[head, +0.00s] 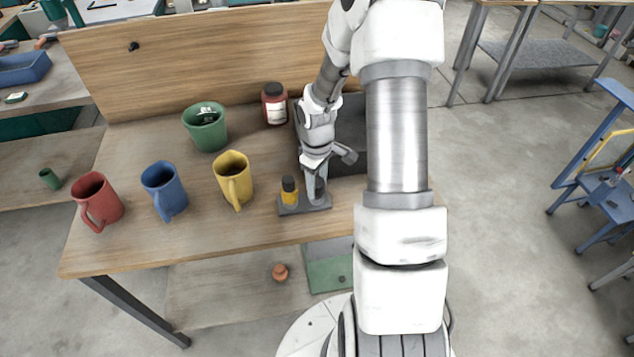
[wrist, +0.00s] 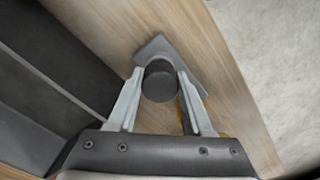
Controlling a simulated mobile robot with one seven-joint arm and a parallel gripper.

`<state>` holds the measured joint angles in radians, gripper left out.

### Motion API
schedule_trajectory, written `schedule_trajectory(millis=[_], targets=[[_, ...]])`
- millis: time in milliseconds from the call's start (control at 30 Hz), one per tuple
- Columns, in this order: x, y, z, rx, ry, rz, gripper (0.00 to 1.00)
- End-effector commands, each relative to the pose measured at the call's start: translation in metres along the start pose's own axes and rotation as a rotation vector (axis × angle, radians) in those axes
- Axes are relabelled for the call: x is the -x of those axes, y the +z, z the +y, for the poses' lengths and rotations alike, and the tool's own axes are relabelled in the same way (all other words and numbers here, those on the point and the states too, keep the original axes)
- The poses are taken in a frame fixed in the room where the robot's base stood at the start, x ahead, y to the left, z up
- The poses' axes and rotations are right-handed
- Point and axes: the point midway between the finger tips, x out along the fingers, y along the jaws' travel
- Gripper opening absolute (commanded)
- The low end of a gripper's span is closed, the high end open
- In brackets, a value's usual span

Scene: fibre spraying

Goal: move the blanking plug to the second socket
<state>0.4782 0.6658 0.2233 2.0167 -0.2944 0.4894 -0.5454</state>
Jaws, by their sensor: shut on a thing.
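A low grey socket block (head: 313,206) sits near the front edge of the wooden bench; its grey plate (wrist: 188,60) also shows in the wrist view. My gripper (head: 317,194) is over the right part of the block. In the wrist view my gripper (wrist: 160,80) is shut on a dark round piece, which I take to be the blanking plug (wrist: 160,85). A yellow cylinder with a black top (head: 289,190) stands upright at the block's left end. I cannot tell whether the plug is seated or held just above the block; any socket under it is hidden.
A yellow mug (head: 234,181), a blue mug (head: 165,190) and a red mug (head: 97,200) stand to the left. A green pot (head: 205,128) and a red-brown jar (head: 274,104) stand behind. A dark tray (head: 348,158) lies behind my gripper. Bench space between the mugs is free.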

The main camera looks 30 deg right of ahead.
Motion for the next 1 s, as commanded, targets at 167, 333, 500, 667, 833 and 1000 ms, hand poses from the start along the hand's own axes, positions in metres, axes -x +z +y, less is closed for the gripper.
schedule_trajectory(millis=[167, 333, 500, 667, 833, 1000], targets=[[-0.006, 0.0, 0.0, 0.0, 0.0, 0.0, 0.0], [-0.01, 0.0, 0.0, 0.0, 0.0, 0.0, 0.0], [-0.012, 0.0, 0.0, 0.0, 0.0, 0.0, 0.54], [-0.012, 0.0, 0.0, 0.0, 0.0, 0.0, 0.83], [-0.012, 0.0, 0.0, 0.0, 0.0, 0.0, 0.85], [-0.01, 0.0, 0.0, 0.0, 0.0, 0.0, 0.85]])
